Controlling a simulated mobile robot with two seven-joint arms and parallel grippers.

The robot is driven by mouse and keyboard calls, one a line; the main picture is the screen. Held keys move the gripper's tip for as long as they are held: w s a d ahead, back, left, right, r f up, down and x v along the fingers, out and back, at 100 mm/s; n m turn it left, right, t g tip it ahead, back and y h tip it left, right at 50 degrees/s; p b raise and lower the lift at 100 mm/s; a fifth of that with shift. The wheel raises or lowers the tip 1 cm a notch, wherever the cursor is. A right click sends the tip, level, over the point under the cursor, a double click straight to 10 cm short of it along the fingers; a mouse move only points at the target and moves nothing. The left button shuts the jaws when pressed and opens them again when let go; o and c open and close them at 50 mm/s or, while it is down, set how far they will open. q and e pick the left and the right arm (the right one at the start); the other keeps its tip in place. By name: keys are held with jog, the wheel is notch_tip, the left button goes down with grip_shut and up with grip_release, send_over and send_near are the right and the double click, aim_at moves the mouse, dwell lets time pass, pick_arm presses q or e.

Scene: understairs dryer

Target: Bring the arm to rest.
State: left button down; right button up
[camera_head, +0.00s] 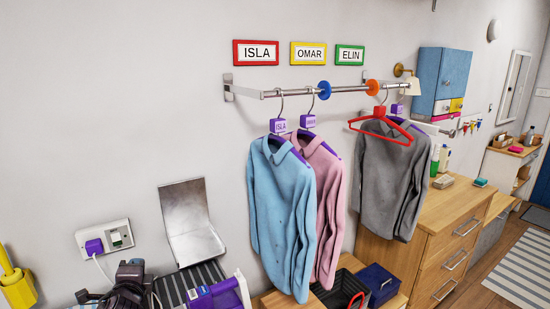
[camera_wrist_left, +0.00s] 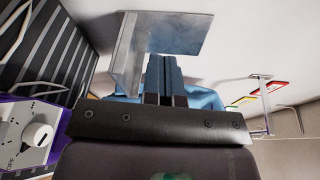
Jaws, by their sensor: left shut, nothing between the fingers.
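My left gripper (camera_head: 130,274) is low at the left of the head view, beside the striped dark surface and below the wall socket. In the left wrist view its two dark fingers (camera_wrist_left: 162,65) are together with nothing between them. A bent metal plate (camera_wrist_left: 180,35) and part of the blue shirt (camera_wrist_left: 205,98) show beyond the fingers in that view. The gripper appears apart from the hanging clothes. My right gripper is in neither view.
A wall rail (camera_head: 345,89) holds a blue shirt (camera_head: 283,210), a pink shirt (camera_head: 329,190) and a grey shirt (camera_head: 385,175). The metal plate (camera_head: 190,215) and a purple-and-white device (camera_head: 220,293) are near my gripper. A wooden drawer unit (camera_head: 437,230) stands right.

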pick_arm(q)
jog(key=s+d+f+n+h, duration=0.1)
jog(key=n, duration=0.1)
jog(key=s+d+f+n, duration=0.1)
jog(key=s+f+n, duration=0.1)
jog(key=s+d+f+n+h, duration=0.1)
jog(key=s+n, duration=0.1)
jog(key=shift+d+f+h, duration=0.25)
jog(key=shift+f+h, duration=0.05)
jog(key=s+d+f+n+g+h, duration=0.1)
jog(key=s+f+n, duration=0.4)
jog(key=s, duration=0.8)
jog(key=s+d+f+n+g+b, duration=0.1)
jog(key=s+d+f+n+g, duration=0.1)
jog(key=s+f, duration=0.9)
jog(key=s+n+g, duration=0.1)
jog(key=s+n, duration=0.1)
jog(key=shift+d+f+n+g+h+b, duration=0.25)
jog(key=shift+f+n+g+h+b, duration=0.05)
jog(key=shift+f+n+h, duration=0.1)
